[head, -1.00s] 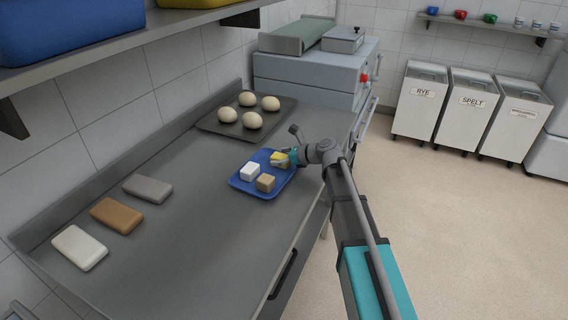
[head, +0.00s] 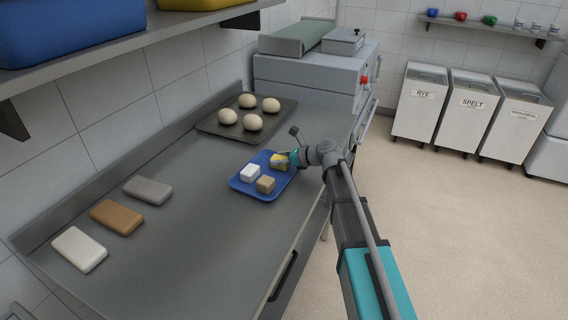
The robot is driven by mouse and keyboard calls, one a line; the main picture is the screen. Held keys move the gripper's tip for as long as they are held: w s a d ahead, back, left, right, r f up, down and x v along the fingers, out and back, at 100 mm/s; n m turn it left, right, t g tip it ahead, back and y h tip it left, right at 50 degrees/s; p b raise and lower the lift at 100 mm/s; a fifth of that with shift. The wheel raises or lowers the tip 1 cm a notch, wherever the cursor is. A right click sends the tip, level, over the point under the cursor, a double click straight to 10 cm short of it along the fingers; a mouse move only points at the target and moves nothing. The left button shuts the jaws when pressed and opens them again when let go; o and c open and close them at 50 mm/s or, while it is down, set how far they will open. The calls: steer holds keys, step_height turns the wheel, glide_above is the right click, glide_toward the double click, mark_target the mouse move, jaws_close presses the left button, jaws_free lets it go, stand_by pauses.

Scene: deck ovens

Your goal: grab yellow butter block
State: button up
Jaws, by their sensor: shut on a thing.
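The yellow butter block (head: 277,161) is at the far right part of the blue tray (head: 243,187). My gripper (head: 281,158) is shut on the yellow block, coming in from the right. Its fingers hide part of the block. I cannot tell whether the block still touches the tray. A white block (head: 250,173) and a tan block (head: 265,184) sit on the same tray, to the left and nearer, apart from my gripper.
A dark baking tray (head: 214,124) with several dough balls lies behind the blue tray. White, brown and grey slabs (head: 117,216) lie in a row at the left of the steel counter (head: 185,240). A grey machine (head: 305,78) stands at the back. The counter's middle is clear.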

steer(key=shift+r, duration=0.1)
steer(key=shift+r+p, duration=0.9)
steer(key=shift+p, duration=0.15)
steer(key=s+r+p, duration=0.3)
steer(key=s, duration=0.1)
steer(key=s+d+r+p, duration=0.1)
steer(key=s+r+p, duration=0.3)
steer(key=s, duration=0.1)
steer(key=s+d+r+p, duration=0.1)
steer(key=s+r+p, duration=0.3)
steer(key=s, duration=0.1)
